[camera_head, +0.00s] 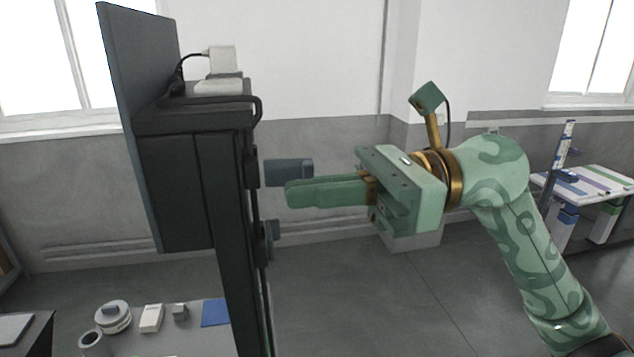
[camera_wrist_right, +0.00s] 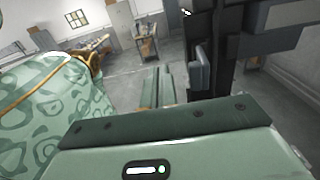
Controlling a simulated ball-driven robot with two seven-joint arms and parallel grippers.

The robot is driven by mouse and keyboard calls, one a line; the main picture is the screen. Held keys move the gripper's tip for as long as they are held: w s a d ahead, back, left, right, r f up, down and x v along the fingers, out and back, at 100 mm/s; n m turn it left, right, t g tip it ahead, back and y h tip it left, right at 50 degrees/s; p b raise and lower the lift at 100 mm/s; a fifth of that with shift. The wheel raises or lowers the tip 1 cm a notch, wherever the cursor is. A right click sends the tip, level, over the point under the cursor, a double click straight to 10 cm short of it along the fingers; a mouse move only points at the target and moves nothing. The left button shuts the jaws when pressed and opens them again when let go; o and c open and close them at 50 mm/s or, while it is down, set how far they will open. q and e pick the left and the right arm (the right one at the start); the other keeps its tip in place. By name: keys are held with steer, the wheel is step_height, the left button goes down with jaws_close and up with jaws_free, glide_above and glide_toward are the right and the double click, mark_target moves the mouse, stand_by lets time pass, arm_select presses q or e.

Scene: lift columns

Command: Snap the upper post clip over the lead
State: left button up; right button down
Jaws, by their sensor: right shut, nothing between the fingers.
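The upper post clip (camera_head: 284,173) is a blue-grey flap that stands out to the right from the dark post (camera_head: 233,270). In the right wrist view the clip (camera_wrist_right: 200,70) shows beside the post. The black lead (camera_head: 257,192) hangs from the top of the unit down the post's right side. It passes the clip's inner end, and I cannot tell whether it lies inside. My right gripper (camera_head: 290,193) is shut and empty, its fingers pointing left just below the clip and partly overlapping it; contact is unclear. My left gripper is not in view.
A lower clip (camera_head: 272,238) sits further down the post. A white plug block (camera_head: 222,62) and a grey panel (camera_head: 140,110) top the column. A bench at lower left holds a blue pad (camera_head: 215,312) and small items. Open floor lies right of the post.

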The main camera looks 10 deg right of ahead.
steer(key=shift+w, duration=0.15)
steer(key=shift+w+a+b, duration=0.1)
steer(key=shift+w+b, duration=0.5)
steer(key=shift+w, duration=2.1)
steer(key=d+b, duration=0.2)
steer(key=d, duration=0.2)
steer(key=shift+d, duration=0.25)
steer(key=shift+w, duration=0.1)
steer(key=w, duration=0.2)
steer(key=shift+w+a, duration=0.1)
steer(key=shift+w, duration=0.2)
steer(key=shift+a, duration=0.15)
